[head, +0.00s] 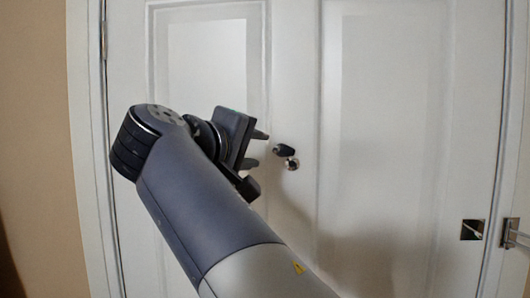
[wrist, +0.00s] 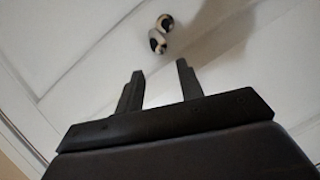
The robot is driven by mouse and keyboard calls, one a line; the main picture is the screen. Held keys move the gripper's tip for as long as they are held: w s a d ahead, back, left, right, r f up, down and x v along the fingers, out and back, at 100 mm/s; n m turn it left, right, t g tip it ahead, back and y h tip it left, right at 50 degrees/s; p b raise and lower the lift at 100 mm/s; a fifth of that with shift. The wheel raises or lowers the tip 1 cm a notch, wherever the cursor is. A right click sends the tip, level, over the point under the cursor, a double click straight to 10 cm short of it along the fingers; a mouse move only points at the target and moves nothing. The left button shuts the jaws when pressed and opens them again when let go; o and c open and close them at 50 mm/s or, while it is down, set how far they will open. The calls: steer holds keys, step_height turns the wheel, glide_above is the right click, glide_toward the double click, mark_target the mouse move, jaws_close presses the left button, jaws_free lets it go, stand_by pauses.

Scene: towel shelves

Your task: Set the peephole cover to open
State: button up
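A small peephole with a round silver rim (head: 292,163) sits on the white door. Its dark cover (head: 284,150) shows just above and left of the rim; I cannot tell whether it still overlaps the lens. In the wrist view, two small dark and silver round pieces (wrist: 158,41) touch each other beyond my fingertips. My gripper (head: 259,148) is open and empty, left of the peephole in the head view. In the wrist view my gripper (wrist: 160,75) has a clear gap between its fingers, with the peephole parts ahead of that gap and apart from the fingers.
The white panelled door (head: 375,120) fills the view, with raised moulding around its panels. A dark square latch plate (head: 472,230) is at the lower right. A hinge (head: 103,38) is at the upper left, beside a beige wall (head: 35,130).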

steer(key=shift+v, duration=2.1)
